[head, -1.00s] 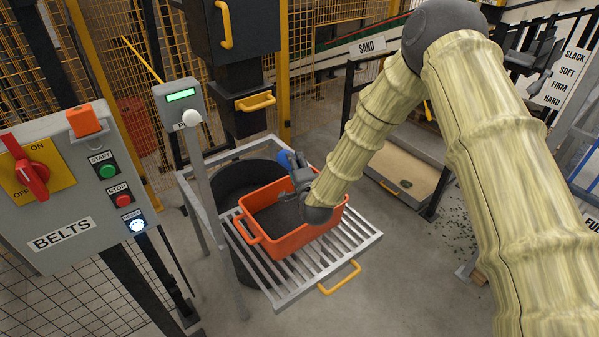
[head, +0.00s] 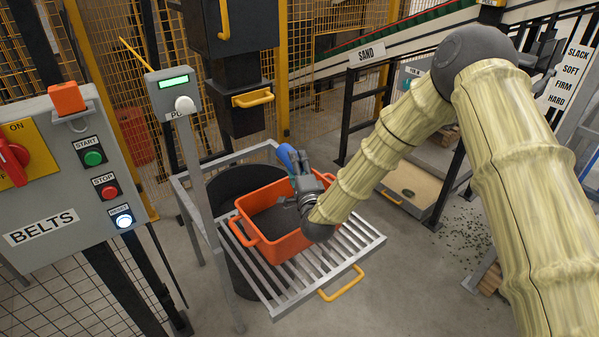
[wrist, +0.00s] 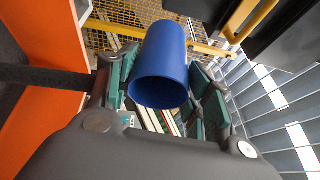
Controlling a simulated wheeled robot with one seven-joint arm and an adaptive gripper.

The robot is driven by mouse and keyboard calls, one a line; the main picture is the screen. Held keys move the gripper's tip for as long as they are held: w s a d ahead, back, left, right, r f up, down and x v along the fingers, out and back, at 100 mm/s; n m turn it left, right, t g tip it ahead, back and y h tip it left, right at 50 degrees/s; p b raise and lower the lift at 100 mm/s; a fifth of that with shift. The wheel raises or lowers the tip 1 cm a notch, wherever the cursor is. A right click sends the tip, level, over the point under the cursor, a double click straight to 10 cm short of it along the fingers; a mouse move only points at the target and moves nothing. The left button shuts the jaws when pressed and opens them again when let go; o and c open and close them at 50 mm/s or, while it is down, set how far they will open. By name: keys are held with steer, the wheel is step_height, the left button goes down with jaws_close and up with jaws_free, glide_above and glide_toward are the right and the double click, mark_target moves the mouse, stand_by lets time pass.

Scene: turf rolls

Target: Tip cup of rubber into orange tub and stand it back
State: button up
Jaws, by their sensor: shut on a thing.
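My gripper (head: 296,172) is shut on the blue cup (head: 286,156), over the far right part of the orange tub (head: 282,250). In the head view the cup is small and partly hidden by the fingers, and its tilt is hard to judge. In the wrist view the cup (wrist: 160,60) lies between the green-padded fingers (wrist: 160,92), with a round, darker blue end towards the camera. I see no rubber in it. The tub holds dark material and stands on a slatted metal shelf (head: 345,250). Its orange wall (wrist: 45,70) fills the wrist view's left side.
A black bin (head: 235,187) stands behind and under the shelf. A grey post with a lit display (head: 173,82) and the BELTS panel (head: 60,190) are at left. A dark hopper with a yellow handle (head: 253,99) hangs behind the tub. A sand tray (head: 408,190) is at right.

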steer(key=shift+s+d+f+m+t+b, duration=0.15)
steer(key=shift+m+t+b, duration=0.7)
steer(key=shift+b, duration=1.55)
steer(key=shift+s+d+r+t+b, duration=0.1)
steer(key=shift+r+t+b, duration=0.2)
steer(key=shift+t+b, duration=0.25)
